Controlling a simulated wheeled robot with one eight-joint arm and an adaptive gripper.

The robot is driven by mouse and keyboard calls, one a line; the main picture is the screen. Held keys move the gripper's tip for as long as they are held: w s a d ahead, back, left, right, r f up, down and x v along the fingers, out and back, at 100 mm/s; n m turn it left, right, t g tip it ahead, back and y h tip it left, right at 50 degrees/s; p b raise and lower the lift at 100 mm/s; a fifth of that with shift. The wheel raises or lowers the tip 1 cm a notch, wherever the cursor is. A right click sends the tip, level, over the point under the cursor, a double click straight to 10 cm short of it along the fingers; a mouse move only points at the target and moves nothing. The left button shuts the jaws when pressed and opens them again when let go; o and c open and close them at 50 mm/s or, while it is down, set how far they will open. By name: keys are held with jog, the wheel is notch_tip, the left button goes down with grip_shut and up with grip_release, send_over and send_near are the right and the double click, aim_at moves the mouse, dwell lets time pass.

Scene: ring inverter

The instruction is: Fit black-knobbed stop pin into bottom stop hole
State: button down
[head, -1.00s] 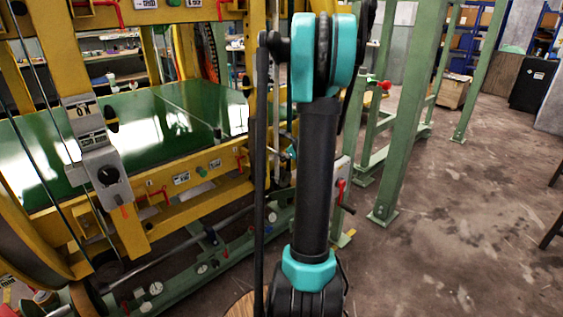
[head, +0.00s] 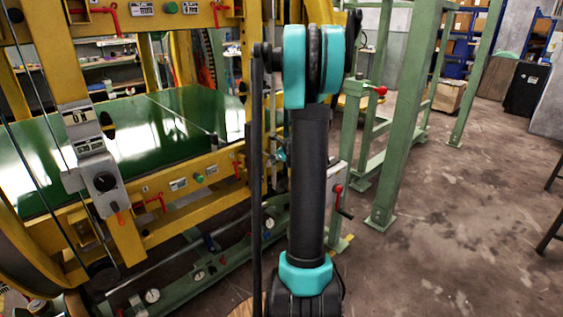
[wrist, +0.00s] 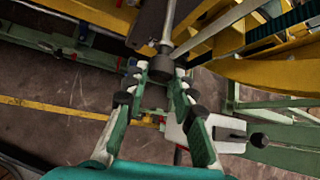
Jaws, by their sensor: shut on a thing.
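In the wrist view, the two green fingers of my gripper (wrist: 164,76) are closed around a black knob (wrist: 162,66). A grey metal shaft (wrist: 168,24) runs from the knob away from me, toward the top of the picture, beside a dark plate. I take this as the black-knobbed stop pin. I cannot make out the bottom stop hole or whether the pin's far end touches anything. In the head view, my arm stands in front of the frame and my gripper is hidden.
The yellow ring frame (head: 195,185) with its green bed (head: 150,125) fills the left. A pale box (wrist: 206,130) is close beside my gripper. Open floor (head: 450,240) lies at the right.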

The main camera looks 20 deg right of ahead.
aim_at(261, 151)
jog(key=shift+w+a, duration=0.2)
jog(key=shift+w, duration=0.3)
jog(key=shift+w+a, duration=0.15)
jog(key=shift+w, duration=0.3)
jog(key=shift+w+a, duration=0.5)
jog(key=shift+w, duration=0.9)
jog(key=shift+w+a, duration=0.55)
jog(key=shift+w, duration=0.9)
jog(key=shift+w+a, duration=0.5)
jog(key=shift+w, duration=0.9)
dwell(0.5)
jog(key=c, duration=1.2)
grip_release()
jog(key=shift+o, duration=0.2)
jog(key=v, duration=1.2)
jog(key=shift+a, duration=0.15)
